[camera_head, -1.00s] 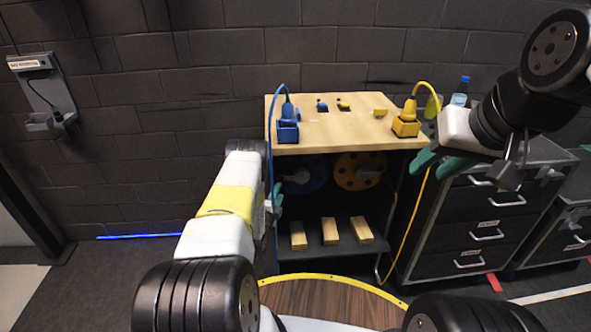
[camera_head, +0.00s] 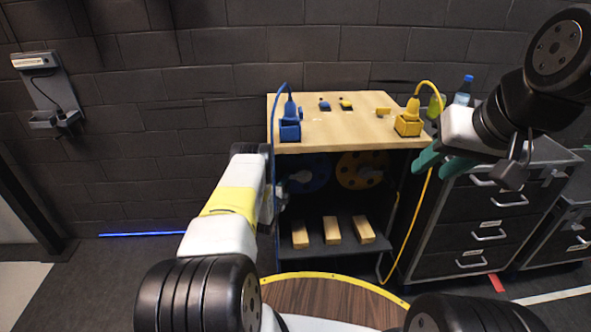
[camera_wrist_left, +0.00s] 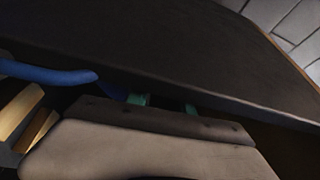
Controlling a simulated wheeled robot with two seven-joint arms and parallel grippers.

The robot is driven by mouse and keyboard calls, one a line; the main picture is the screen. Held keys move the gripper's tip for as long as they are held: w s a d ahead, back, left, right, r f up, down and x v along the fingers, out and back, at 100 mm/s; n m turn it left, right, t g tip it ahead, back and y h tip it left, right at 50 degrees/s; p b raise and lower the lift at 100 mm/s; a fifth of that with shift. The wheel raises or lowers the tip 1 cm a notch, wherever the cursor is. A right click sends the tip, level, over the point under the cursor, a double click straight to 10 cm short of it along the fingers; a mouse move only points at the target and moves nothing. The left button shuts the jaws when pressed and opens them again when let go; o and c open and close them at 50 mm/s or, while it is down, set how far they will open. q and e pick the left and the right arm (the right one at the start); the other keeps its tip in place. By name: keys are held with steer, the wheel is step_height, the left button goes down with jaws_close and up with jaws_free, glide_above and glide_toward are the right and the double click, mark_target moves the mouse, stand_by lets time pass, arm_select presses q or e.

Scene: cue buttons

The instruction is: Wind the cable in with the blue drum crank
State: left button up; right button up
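A blue cable (camera_head: 273,115) runs from the blue plug (camera_head: 290,108) down the left side; part of the blue cable shows in the left wrist view (camera_wrist_left: 45,74). My left gripper (camera_wrist_left: 164,103) is just left of the blue drum, under the tabletop. Its teal fingertips look apart, mostly hidden by its own body; no crank is visible between them. In the head view its fingers are hidden by my arm. My right gripper (camera_head: 443,164) is open and empty right of the table.
A yellow drum (camera_head: 352,165) sits beside the blue one, with a yellow plug (camera_head: 408,120) above. Several small blue and yellow pieces lie on the tabletop (camera_head: 340,130). Wooden blocks (camera_head: 332,230) rest on the lower shelf. A drawer cabinet (camera_head: 480,225) stands at right.

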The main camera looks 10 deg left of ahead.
arm_select(q)
steer(key=shift+r, duration=0.15)
jaws_close()
